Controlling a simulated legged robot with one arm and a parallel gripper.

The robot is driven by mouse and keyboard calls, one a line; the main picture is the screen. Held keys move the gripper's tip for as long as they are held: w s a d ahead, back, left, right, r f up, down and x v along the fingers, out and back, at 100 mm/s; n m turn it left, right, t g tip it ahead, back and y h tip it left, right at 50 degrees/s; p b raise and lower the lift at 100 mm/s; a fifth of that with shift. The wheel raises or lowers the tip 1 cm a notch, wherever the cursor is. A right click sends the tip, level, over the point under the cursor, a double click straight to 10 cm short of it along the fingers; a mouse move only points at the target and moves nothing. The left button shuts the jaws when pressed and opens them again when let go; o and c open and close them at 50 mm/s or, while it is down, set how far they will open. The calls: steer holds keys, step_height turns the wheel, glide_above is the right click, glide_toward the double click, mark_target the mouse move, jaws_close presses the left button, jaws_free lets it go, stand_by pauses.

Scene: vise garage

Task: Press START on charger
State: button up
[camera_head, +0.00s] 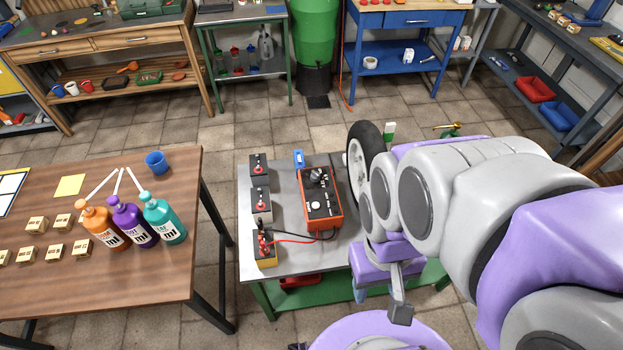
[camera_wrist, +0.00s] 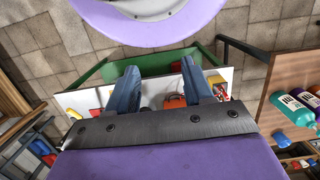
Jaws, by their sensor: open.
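The charger (camera_head: 320,200) is an orange-red box with a dark handle or knob on top and small pale controls on its panel. It stands on the grey-topped bench (camera_head: 262,275). Its labels are too small to read, so I cannot tell which control is START. My gripper (camera_head: 380,296) hangs over the front right of the bench, apart from the charger. In the wrist view my gripper (camera_wrist: 158,68) is open with nothing between its fingers. A red-orange object shows beyond the fingers there; I cannot tell whether it is the charger.
A yellow-fronted battery (camera_head: 265,248) with red and black cables stands left of the charger. Two dark batteries stand behind it. A black-tyred wheel (camera_head: 365,150) is close to my arm. The wooden table (camera_head: 130,290) at left holds pump bottles (camera_head: 125,220) and small boxes.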

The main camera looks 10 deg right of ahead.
jaws_close()
stand_by(1.4)
